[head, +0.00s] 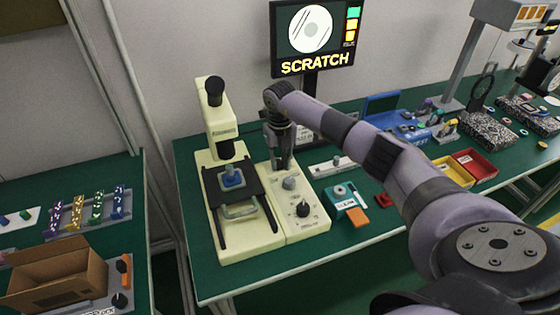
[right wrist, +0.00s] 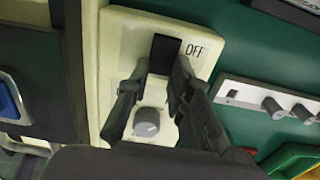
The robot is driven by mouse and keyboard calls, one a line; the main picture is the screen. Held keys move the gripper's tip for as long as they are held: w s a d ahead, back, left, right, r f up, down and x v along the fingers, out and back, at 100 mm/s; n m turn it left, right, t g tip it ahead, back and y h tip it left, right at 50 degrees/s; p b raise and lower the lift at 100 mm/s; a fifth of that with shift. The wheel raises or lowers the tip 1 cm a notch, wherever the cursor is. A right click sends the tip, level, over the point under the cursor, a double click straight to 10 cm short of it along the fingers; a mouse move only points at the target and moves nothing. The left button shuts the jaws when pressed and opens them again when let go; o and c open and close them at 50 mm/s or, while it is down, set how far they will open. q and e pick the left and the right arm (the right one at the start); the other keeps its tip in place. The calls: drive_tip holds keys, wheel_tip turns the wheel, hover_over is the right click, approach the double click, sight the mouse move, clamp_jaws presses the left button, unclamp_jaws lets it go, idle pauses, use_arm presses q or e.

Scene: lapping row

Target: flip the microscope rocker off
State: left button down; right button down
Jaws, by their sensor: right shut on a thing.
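The cream microscope (head: 217,128) stands on the green bench in the head view, with a control box (head: 306,226) along its right side. My right gripper (head: 283,165) reaches down over the far end of that box and hides the rocker there. In the right wrist view, the black rocker (right wrist: 165,50) sits in the cream panel beside a printed OFF label (right wrist: 194,49). The fingertips of my right gripper (right wrist: 160,70) are on either side of it, shut on the rocker. Which way the rocker is tilted cannot be told. My left gripper is not in view.
A grey knob (right wrist: 147,122) lies just below the fingers on the same panel. A white strip with grey knobs (right wrist: 270,104) is to the right. A monitor reading SCRATCH (head: 313,38) stands behind my arm. A teal device (head: 343,198) sits right of the box.

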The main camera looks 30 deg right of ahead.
drive_tip(key=shift+w+f+g+y+b, duration=0.1)
drive_tip(key=shift+w+g+y+b, duration=0.1)
drive_tip(key=shift+g+b, duration=0.7)
drive_tip(key=shift+w+f+g+y+b, duration=0.15)
drive_tip(key=shift+g+b, duration=0.15)
drive_tip(key=shift+b, duration=1.1)
drive_tip(key=shift+d+r+b, duration=0.1)
drive_tip(key=shift+r+b, duration=0.2)
drive_tip(key=shift+b, duration=0.1)
drive_tip(key=shift+r+g, duration=0.1)
drive_tip(key=shift+g, duration=0.2)
drive_tip(key=c, duration=1.4)
unclamp_jaws()
drive_tip(key=shift+c, duration=0.2)
drive_tip(key=shift+w+r, duration=0.1)
drive_tip(key=shift+r, duration=0.1)
drive_tip(key=v, duration=0.7)
drive_tip(key=shift+r, duration=0.15)
